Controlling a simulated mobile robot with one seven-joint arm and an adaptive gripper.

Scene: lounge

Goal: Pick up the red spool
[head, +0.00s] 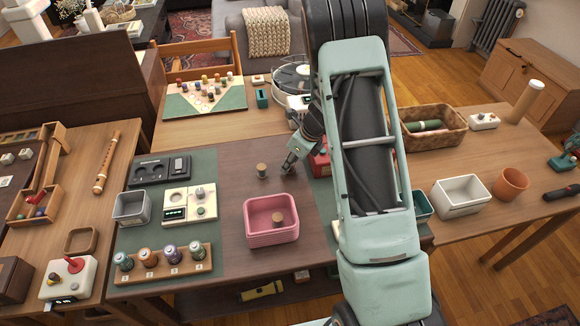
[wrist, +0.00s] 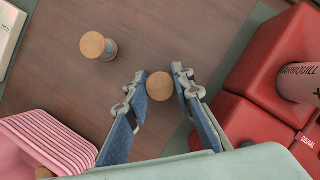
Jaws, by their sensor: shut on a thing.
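My gripper (wrist: 159,78) is shut on a wooden-topped spool (wrist: 159,87), with a blue pad on each side of it. Only the round tan top of this spool shows; its thread colour is hidden, so I cannot tell if it is the red one. In the head view my gripper (head: 290,168) is low over the dark middle of the table. Another tan-topped spool (wrist: 98,46) stands to its left, also in the head view (head: 262,170). A third tan-topped spool (head: 277,220) is inside the pink basket (head: 258,238). No red thread is visible.
Red boxes (wrist: 270,55) stand close to the right of my gripper. A wooden rack (head: 175,268) holds several coloured spools at the front left. A white device (head: 188,205) and a grey bin (head: 131,208) stand left. The dark tabletop (head: 232,165) near the back is clear.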

